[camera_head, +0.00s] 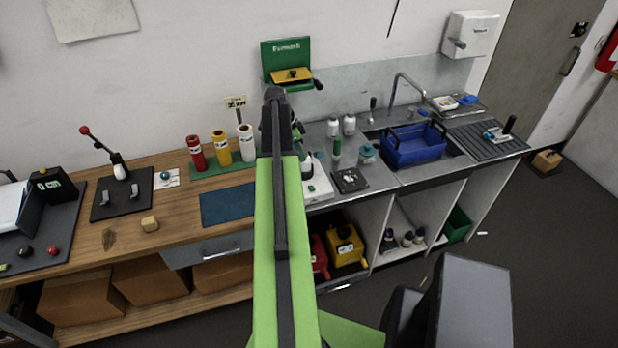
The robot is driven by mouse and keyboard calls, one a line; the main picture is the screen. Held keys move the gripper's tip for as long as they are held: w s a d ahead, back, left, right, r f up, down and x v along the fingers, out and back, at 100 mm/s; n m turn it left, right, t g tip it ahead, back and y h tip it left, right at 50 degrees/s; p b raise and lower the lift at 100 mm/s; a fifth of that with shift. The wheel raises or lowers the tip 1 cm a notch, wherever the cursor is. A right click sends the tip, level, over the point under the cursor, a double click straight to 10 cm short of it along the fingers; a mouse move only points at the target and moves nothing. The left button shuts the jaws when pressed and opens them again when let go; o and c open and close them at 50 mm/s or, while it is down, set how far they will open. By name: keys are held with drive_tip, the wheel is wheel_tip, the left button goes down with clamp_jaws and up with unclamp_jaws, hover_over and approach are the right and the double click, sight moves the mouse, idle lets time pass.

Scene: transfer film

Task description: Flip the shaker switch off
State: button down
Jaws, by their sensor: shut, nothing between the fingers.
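My green and dark arm rises through the middle of the view, and its far end reaches toward the back wall. My gripper cannot be made out; the arm hides what lies behind it. A white device with a small green part (321,191) stands on the counter just right of my arm and is partly covered by it. It may be the shaker, but I cannot tell. No switch or its position can be made out on it.
A dark plate (350,181) and bottles (366,154) stand right of the device. A blue basin (413,147) sits at the sink under a tap (405,88). Red, yellow and white cylinders (221,147) stand left of my arm. A blue mat (227,206) lies on the wooden bench.

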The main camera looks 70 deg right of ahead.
sight(312, 188)
drive_tip(key=b+x, duration=1.2)
drive_tip(key=x, duration=0.1)
drive_tip(key=shift+w+a+f+b, duration=0.2)
drive_tip(key=shift+w+a+b, duration=0.05)
drive_tip(key=shift+a+b, duration=0.05)
drive_tip(key=shift+s+a+f+b, duration=0.1)
drive_tip(key=shift+a+f+b, duration=0.05)
drive_tip(key=shift+f+b, duration=0.3)
drive_tip(key=shift+r, duration=0.1)
